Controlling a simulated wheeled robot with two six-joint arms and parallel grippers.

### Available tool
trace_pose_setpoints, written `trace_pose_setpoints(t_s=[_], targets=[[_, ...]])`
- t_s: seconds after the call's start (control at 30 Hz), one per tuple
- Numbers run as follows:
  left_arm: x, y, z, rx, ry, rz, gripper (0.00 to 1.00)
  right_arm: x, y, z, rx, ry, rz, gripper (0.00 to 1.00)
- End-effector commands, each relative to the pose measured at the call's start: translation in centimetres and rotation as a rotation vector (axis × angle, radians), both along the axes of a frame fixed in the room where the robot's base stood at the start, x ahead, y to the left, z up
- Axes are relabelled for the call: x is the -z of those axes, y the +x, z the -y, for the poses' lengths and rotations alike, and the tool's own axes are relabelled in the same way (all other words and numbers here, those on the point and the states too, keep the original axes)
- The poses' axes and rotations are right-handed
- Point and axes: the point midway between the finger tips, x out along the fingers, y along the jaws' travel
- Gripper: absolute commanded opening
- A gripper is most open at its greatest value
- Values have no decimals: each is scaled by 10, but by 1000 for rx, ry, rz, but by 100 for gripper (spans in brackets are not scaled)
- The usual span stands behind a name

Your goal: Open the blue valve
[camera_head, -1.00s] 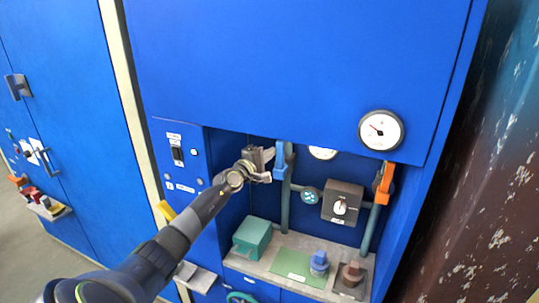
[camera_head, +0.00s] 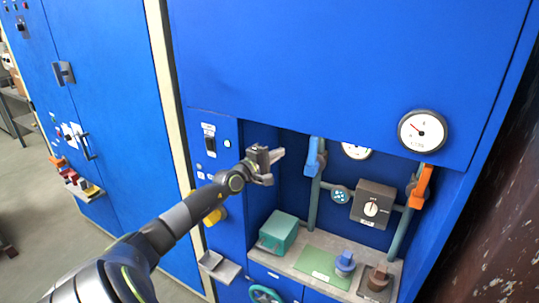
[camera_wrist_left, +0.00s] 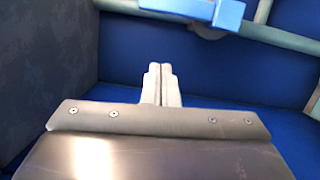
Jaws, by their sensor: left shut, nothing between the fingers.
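The blue valve handle (camera_head: 312,158) sits on the upper part of a grey-green vertical pipe, inside the recess of the blue cabinet. It shows at the top of the left wrist view (camera_wrist_left: 195,10), partly cut off by the picture's edge. My left gripper (camera_head: 279,164) is just left of the handle, with a gap between them. In the left wrist view its two fingers (camera_wrist_left: 161,84) are together with nothing between them, and the handle is beyond their tips. My right gripper is in neither view.
An orange valve handle (camera_head: 421,186) is on the right pipe, below a round gauge (camera_head: 422,133). A dark box with a knob (camera_head: 372,205) is between the pipes. A teal box (camera_head: 278,232), a blue piece (camera_head: 345,262) and a brown piece (camera_head: 379,279) stand on the shelf below.

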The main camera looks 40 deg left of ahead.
Motion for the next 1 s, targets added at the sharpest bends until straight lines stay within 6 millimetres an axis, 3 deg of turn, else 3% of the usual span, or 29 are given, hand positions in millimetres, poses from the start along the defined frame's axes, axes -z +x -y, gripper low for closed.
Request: trace_pose_setpoints(t_s=[0.1,0.3,1.0], targets=[[-2,-16,0,0,1,-3,0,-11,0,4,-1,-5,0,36],[-1,-31,0,0,0,-1,0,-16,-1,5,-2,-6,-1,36],[2,-33,-1,-1,-9,-1,0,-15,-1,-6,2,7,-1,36]])
